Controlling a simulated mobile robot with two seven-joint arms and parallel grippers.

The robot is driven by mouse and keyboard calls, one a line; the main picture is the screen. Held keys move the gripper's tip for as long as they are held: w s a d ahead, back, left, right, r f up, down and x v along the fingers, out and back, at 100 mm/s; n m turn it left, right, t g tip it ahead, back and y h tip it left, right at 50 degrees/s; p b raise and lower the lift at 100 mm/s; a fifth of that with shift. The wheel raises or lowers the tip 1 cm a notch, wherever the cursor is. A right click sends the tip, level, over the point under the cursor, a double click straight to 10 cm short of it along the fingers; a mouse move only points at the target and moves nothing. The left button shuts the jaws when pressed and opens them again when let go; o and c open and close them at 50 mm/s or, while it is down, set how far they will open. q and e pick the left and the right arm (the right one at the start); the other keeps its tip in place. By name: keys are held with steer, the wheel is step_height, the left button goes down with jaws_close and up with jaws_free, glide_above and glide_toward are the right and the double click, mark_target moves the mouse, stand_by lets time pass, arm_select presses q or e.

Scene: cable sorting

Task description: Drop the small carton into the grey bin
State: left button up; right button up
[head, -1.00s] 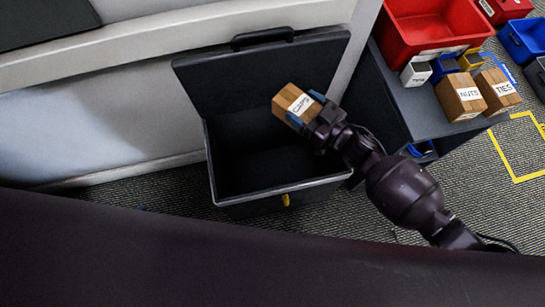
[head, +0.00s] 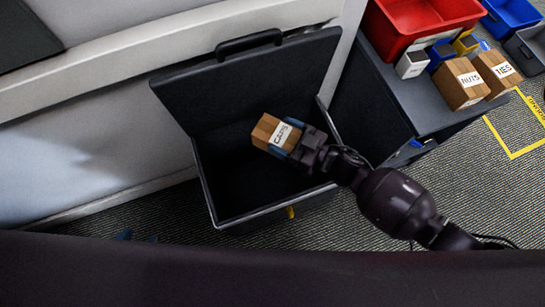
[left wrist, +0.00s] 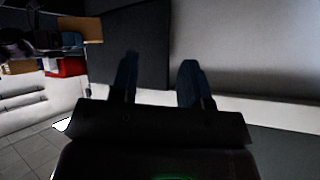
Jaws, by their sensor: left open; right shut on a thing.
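The small carton (head: 265,131) is brown with a white label that seems to read CAPS. My right gripper (head: 288,138) is shut on it and holds it over the open grey bin (head: 262,216). The bin is dark inside, and its lid stands raised at the back. The carton appears within the outline of the opening; its height above the bin floor is hard to judge. My left gripper (head: 137,237) shows only its blue fingertips at the lower left, left of the bin. In the left wrist view the left gripper (left wrist: 158,82) is open and empty.
A grey surface right of the bin holds a NUTS carton (head: 460,84), a TIES carton (head: 497,73), a white container (head: 411,64) and a red bin (head: 400,25). A pale wall (head: 90,150) is behind the bin. Yellow tape marks the carpet at right.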

steer(key=shift+s+f, duration=0.2)
steer(key=shift+f, duration=0.7)
arm_select(q)
steer(key=shift+w+a+r+t+b, duration=0.1)
steer(key=shift+w+a+t+b, duration=0.15)
steer(key=shift+t+b, duration=0.45)
arm_select(e)
steer(key=shift+w+f, duration=0.2)
steer(key=shift+f, duration=0.35)
steer(key=o, duration=1)
steer(key=r+p, duration=0.3)
steer(key=r, duration=0.5)
steer(key=shift+w+r, duration=0.1)
steer(key=shift+w, duration=0.1)
arm_select(q)
steer(key=s+g+p, duration=0.1)
steer(key=p, duration=0.1)
steer(key=s+r+n+g+p, duration=0.1)
steer(key=p, duration=0.2)
steer(key=shift+a+y, duration=0.3)
steer(key=shift+a, duration=0.1)
arm_select(e)
steer(key=r, duration=1.2)
steer(key=shift+s, duration=0.2)
